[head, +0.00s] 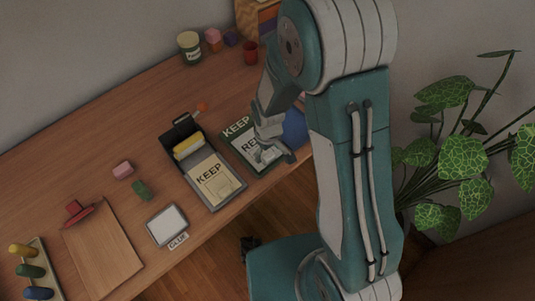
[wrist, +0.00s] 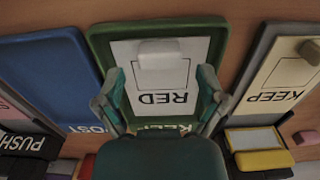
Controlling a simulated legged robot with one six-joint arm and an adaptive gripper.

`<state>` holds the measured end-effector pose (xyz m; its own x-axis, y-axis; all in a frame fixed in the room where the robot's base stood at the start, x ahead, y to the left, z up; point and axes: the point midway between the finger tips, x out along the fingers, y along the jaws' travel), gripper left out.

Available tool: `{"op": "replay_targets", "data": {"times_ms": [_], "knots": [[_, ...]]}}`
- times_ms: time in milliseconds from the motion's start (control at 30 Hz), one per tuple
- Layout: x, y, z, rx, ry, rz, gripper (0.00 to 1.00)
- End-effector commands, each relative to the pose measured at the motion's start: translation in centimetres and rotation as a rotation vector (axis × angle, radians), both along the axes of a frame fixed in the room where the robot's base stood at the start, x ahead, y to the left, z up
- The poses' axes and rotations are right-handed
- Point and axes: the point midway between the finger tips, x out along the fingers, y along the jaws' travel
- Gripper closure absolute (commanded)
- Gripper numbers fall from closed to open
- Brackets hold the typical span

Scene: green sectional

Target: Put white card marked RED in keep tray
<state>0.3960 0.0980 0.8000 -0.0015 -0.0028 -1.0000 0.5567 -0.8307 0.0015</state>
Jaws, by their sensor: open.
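The white card marked RED (wrist: 160,98) lies flat inside the green tray (wrist: 157,25), whose end label reads KEEP. A pale raised tab stands on the card.
A grey tray (head: 238,200) with a cream card marked KEEP (head: 212,178) and a yellow roller (head: 188,145) stands left of the green tray. A blue tray (wrist: 45,75) lies on its other side. A clipboard (head: 103,246) and small blocks are farther left.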

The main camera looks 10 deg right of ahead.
Motion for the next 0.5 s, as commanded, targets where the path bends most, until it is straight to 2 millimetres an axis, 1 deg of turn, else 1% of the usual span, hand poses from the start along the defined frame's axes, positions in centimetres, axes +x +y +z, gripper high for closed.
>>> {"op": "replay_targets", "data": {"times_ms": [33,300,400,500], "knots": [[0.1,0.0,1.1,0.002,-0.005,-0.001,0.10],[0.1,0.1,6.4,0.001,-0.005,0.000,0.10],[0.1,0.1,8.1,0.001,-0.004,0.000,0.10],[0.1,0.1,9.3,0.001,-0.003,0.000,0.10]]}}
